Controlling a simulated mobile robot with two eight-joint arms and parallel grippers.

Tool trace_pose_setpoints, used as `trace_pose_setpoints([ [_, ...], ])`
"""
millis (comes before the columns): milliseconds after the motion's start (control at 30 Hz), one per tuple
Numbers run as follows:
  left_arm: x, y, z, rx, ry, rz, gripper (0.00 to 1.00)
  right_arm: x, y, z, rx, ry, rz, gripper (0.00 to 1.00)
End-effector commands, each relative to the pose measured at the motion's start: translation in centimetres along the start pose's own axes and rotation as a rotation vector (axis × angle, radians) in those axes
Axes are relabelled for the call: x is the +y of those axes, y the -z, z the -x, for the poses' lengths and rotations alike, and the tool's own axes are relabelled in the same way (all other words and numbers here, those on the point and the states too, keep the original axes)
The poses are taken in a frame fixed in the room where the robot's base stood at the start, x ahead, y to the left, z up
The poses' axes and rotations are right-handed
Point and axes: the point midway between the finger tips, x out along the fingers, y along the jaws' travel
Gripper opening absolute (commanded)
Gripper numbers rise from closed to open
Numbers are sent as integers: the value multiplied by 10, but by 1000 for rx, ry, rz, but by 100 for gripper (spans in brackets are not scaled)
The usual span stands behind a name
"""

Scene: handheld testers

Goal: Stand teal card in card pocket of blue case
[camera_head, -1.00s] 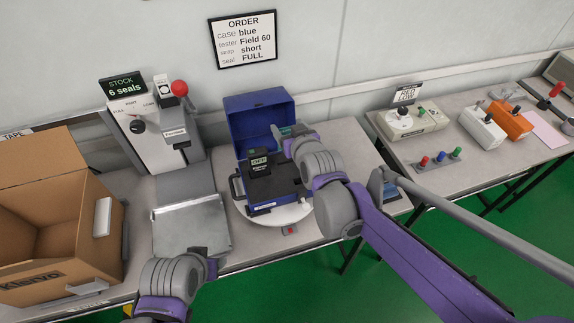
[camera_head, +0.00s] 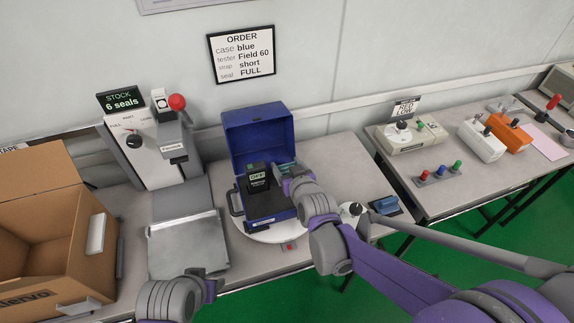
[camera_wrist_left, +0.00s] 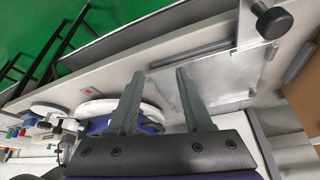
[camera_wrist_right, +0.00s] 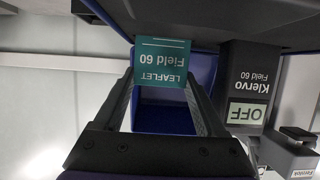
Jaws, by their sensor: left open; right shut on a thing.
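The blue case (camera_head: 257,135) stands open on a round white turntable (camera_head: 247,231), lid up at the back. A black tester (camera_head: 258,178) marked Field 60, its screen reading OFF, stands upright in it; it also shows in the right wrist view (camera_wrist_right: 247,85). My right gripper (camera_head: 283,171) is shut on the teal card (camera_wrist_right: 162,62), a leaflet marked Field 60, at the case's right side. Whether the card's lower edge is inside the pocket cannot be told; the pocket is not clearly visible. My left gripper (camera_wrist_left: 158,76) is open and empty, near the metal plate.
The sealing press (camera_head: 150,150) with a red knob and its metal plate (camera_head: 188,243) stand left of the case. An open cardboard box (camera_head: 50,240) is at far left. A blue item (camera_head: 384,205) lies right of my right gripper. A second table (camera_head: 480,190) holds other testers.

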Motion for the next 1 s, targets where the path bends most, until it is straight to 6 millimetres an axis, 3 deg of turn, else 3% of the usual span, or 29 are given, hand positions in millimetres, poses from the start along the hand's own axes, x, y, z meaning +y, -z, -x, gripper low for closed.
trace_pose_setpoints([
  [33,0,-1,-2,-1,0,0,50,0,-3,-1,0,0,0,22],
  [67,0,-1,-2,-1,0,0,50,0,-2,-1,0,0,0,79],
  [200,0,-1,-1,0,0,0,50,0,-1,-1,0,0,0,100],
  [567,0,1,2,1,0,0,50,0,2,6,0,0,0,100],
  [1000,0,5,8,3,0,0,50,0,2,90,0,0,0,100],
])
